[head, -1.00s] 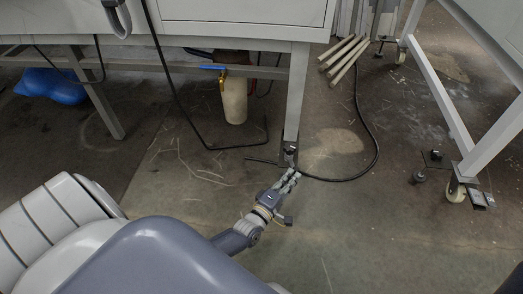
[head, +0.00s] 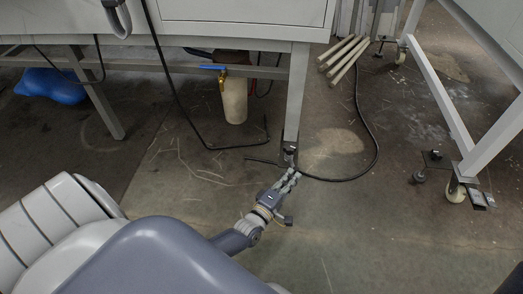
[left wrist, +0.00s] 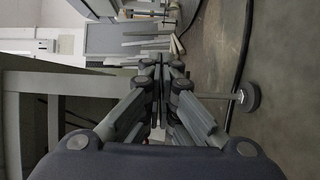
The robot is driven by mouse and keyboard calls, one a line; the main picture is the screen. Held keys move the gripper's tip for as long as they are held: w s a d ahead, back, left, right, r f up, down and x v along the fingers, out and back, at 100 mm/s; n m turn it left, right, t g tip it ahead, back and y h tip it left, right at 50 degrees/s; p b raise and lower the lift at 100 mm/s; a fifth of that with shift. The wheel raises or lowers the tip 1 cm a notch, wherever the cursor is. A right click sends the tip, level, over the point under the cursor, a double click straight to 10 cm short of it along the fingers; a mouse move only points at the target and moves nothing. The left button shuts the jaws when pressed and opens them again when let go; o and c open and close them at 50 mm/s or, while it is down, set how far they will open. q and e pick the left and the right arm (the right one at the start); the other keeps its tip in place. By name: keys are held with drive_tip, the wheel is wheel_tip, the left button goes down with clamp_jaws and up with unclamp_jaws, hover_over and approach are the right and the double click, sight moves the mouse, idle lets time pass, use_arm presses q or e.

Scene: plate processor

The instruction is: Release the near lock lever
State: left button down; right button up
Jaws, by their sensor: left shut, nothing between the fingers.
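My left gripper (head: 294,173) is low over the floor, in front of the near foot of the white machine's leg (head: 296,95). Its fingers are shut together with nothing between them. In the left wrist view the closed fingertips (left wrist: 160,62) point away from the camera, and a round foot on a thin rod (left wrist: 249,97) shows to their right. A small dark fitting (head: 290,150) sits at the bottom of the leg, just beyond the fingertips in the head view. I cannot make out a lock lever clearly in either view. My right gripper is not in view.
A black cable (head: 374,140) curves over the floor right of the leg. A wheeled white frame (head: 440,95) stands at the right. A pale bottle (head: 234,100) with a blue-handled valve (head: 213,68) is under the machine. Open floor lies right of my gripper.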

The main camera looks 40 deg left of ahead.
use_arm(q)
drive_tip(key=shift+r, duration=0.1)
idle(0.6)
wheel_tip(320, 180, up, 10)
idle(0.5)
idle(0.4)
